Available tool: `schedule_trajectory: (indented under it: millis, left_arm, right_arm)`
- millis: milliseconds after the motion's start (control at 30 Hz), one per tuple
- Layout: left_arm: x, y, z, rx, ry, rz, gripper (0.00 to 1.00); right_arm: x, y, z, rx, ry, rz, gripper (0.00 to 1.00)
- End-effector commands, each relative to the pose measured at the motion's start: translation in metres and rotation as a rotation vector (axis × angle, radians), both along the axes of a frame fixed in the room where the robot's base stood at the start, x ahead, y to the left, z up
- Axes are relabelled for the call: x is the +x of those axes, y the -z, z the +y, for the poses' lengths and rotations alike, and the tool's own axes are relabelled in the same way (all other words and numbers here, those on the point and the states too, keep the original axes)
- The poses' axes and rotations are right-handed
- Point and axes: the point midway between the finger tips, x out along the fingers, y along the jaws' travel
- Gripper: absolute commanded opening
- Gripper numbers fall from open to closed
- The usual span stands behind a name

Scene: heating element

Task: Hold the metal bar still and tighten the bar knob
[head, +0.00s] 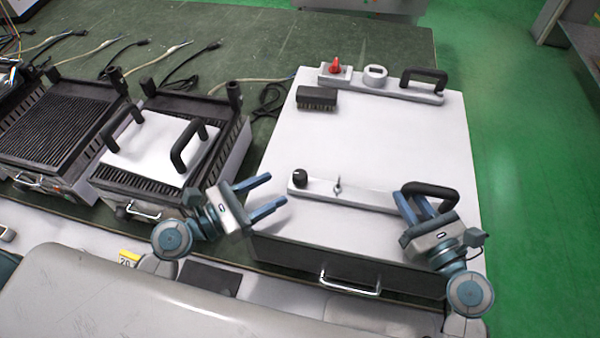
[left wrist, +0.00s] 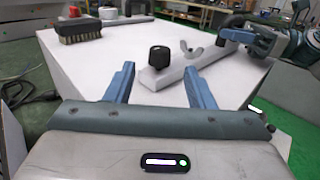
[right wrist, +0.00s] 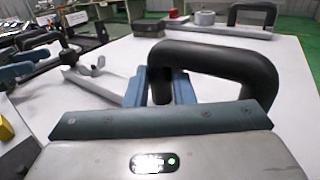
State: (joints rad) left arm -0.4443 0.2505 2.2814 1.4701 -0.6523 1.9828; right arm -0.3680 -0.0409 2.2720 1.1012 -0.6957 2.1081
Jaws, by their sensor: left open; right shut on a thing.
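The grey metal bar (head: 365,199) lies across the front of the white plate and also shows in the left wrist view (left wrist: 185,70). The black bar knob (head: 300,177) stands upright at the bar's left end; it also shows in the left wrist view (left wrist: 159,56). A wing nut (head: 337,186) sits beside it. My right gripper (head: 416,208) is shut on the black handle (right wrist: 215,62) at the bar's right end, around its near leg. My left gripper (head: 277,191) is open and empty, left of the knob, fingers pointing toward it, apart from it.
A second bar with a red knob (head: 335,66), a round grey piece (head: 376,74) and a black handle (head: 425,77) lies at the plate's back. A brush (head: 317,98) lies back left. Grills (head: 55,115) stand left. The plate's middle is clear.

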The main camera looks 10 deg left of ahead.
Motion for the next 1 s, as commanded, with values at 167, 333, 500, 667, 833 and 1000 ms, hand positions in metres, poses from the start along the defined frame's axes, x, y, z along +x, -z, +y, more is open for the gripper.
schedule_trajectory:
  millis: [167,333,500,667,833,1000]
  left_arm:
    - [0.018,-0.001,-0.017,-0.005,-0.002,-0.001,0.49]
    - [0.035,-0.001,-0.034,-0.006,-0.002,-0.001,0.49]
    - [0.048,-0.001,-0.047,-0.003,-0.003,-0.001,0.49]
    - [0.055,-0.001,-0.054,-0.001,-0.001,-0.001,0.49]
    - [0.057,0.0,-0.056,-0.001,-0.001,-0.001,0.49]
    - [0.057,0.0,-0.056,0.0,-0.001,0.0,0.49]
  right_arm:
    - [0.0,0.0,0.0,0.001,0.0,-0.001,0.0]
    - [0.0,0.0,0.0,0.001,0.0,-0.001,0.0]
    - [0.0,0.0,0.0,0.001,0.0,-0.001,0.0]
    - [0.0,0.0,0.0,0.001,0.0,-0.001,0.0]
    - [0.0,0.0,0.0,0.001,0.0,-0.001,0.0]
    - [0.0,0.0,0.0,0.001,0.0,-0.001,0.0]
